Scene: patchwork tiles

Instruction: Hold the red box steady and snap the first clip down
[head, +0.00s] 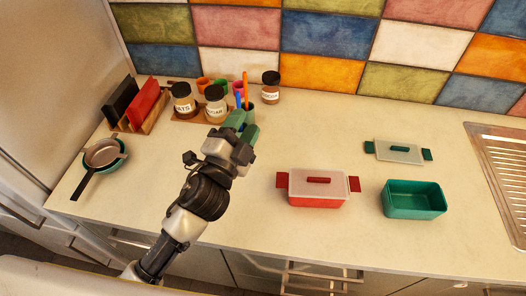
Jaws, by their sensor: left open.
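The red box (318,202) stands on the counter right of centre, with a pale translucent lid (300,188) on top. The lid has a red handle, and a red clip (282,181) sticks out on its left side and another red clip (354,184) on its right side. My left gripper (242,128) is open, up and to the left of the red box, apart from it, close to a cup of utensils at the back. The fingertips overlap that cup in the picture. My right gripper is not in view.
An open teal box (414,200) and its lid (398,152) lie to the right, beside a sink drainer (500,165). Jars (184,103), a rack (145,108) and a pan (102,153) stand at the left and back. The counter around the red box is clear.

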